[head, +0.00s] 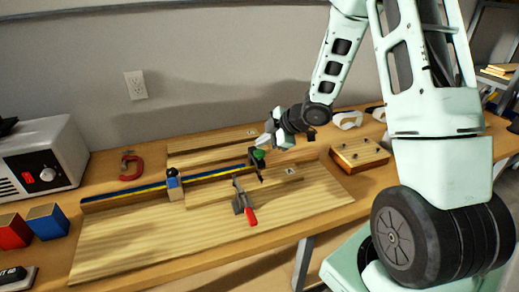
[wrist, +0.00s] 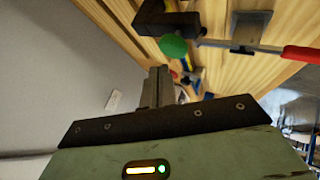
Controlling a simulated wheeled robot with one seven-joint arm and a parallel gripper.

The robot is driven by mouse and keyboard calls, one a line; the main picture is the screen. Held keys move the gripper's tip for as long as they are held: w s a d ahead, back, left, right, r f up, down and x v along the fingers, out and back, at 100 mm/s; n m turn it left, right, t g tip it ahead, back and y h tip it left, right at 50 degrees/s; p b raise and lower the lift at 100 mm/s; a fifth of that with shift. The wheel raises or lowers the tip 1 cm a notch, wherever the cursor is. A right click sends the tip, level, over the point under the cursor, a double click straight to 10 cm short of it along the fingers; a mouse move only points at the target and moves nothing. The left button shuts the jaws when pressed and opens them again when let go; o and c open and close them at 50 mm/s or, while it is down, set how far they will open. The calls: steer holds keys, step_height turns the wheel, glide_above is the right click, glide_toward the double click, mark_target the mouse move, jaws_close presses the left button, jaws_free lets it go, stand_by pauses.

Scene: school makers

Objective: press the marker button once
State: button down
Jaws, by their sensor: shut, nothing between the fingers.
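A green round button (head: 259,154), apparently the marker button, sits on a dark mount at the right end of a blue and yellow rail. In the wrist view the green button (wrist: 173,46) shows just beyond my fingertips. My gripper (head: 264,141) is shut and empty, close above and slightly right of the button in the head view. The shut fingers (wrist: 160,72) point towards the button in the wrist view. I cannot tell whether they touch it.
A blue and wood block (head: 174,184) sits on the rail (head: 130,191). A wooden block with knobs (head: 359,152) lies right. A red C-clamp (head: 130,167) and white machine (head: 40,158) are left.

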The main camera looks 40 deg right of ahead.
step_height(320, 180, up, 6)
steer(key=p, duration=0.5)
steer(key=shift+p, duration=0.4)
stand_by(0.6)
steer(key=s+a+r+m+g+h, duration=0.1)
steer(key=s+a+r+m, duration=0.15)
steer(key=a, duration=0.55)
steer(key=s+a+r+m+g+h, duration=0.1)
steer(key=s+a+r+g, duration=0.2)
steer(key=a, duration=0.5)
steer(key=s+a+r+m+g, duration=0.1)
steer(key=s+a, duration=0.2)
steer(key=s, duration=0.5)
steer(key=s+a+r+m+g+h, duration=0.1)
steer(key=s+a, duration=0.3)
steer(key=s, duration=0.4)
steer(key=s+a+r+m+g, duration=0.1)
steer(key=s+a, duration=0.3)
steer(key=s, duration=0.4)
steer(key=shift+g, duration=0.6)
